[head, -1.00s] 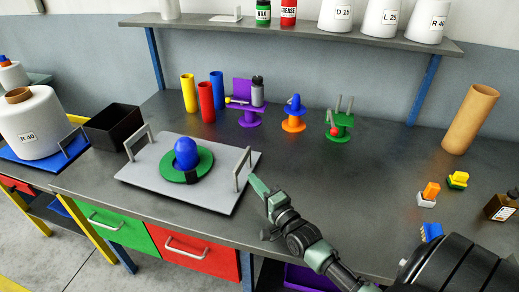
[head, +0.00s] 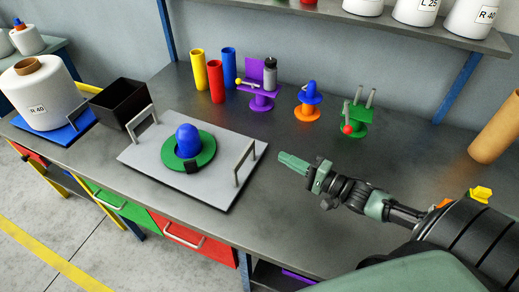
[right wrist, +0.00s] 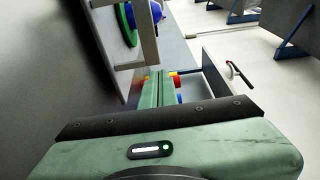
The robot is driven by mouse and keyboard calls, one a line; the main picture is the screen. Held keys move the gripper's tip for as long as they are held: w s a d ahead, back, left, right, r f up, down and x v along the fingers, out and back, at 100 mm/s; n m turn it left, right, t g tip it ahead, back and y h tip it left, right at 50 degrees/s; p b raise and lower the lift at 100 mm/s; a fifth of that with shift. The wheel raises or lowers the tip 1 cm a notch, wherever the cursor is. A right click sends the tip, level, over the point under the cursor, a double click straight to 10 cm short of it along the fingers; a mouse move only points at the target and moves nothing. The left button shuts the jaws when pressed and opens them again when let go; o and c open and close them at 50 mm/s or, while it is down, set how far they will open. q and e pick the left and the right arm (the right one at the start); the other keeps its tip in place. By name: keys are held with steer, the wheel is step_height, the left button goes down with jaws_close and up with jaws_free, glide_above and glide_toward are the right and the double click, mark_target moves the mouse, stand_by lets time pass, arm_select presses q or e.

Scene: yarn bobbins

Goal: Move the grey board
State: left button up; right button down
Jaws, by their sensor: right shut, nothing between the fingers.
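The grey board (head: 222,192) lies flat on the dark workbench, with a metal handle at its left end (head: 139,118) and one at its right end (head: 244,163). A green ring (head: 205,155) with a blue dome-topped piece (head: 187,138) sits on the board. My right gripper (head: 283,160) is shut and empty, just right of the right handle and apart from it, pointing left. My left gripper is not in view.
A black box (head: 122,100) stands close behind the board's left end. Yellow, red and blue tubes (head: 228,66) and purple, orange and green stands (head: 357,118) stand farther back. A large white bobbin (head: 40,92) is at the left. The bench right of the board is clear around my gripper.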

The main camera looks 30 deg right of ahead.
mark_target(250, 147)
steer(key=w+a+p, duration=0.1)
steer(key=w+a, duration=0.1)
steer(key=w, duration=0.1)
steer(key=w+a+p, duration=0.1)
steer(key=w+a, duration=0.2)
steer(key=shift+w+a, duration=0.25)
steer(key=shift+w, duration=0.05)
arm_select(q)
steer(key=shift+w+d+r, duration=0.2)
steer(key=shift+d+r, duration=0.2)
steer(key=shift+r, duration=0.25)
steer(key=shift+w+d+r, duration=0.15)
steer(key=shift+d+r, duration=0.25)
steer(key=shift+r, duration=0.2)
arm_select(e)
steer(key=shift+w+f, duration=0.1)
steer(key=shift+f, duration=0.05)
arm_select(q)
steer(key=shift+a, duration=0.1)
arm_select(e)
steer(key=shift+a, duration=0.15)
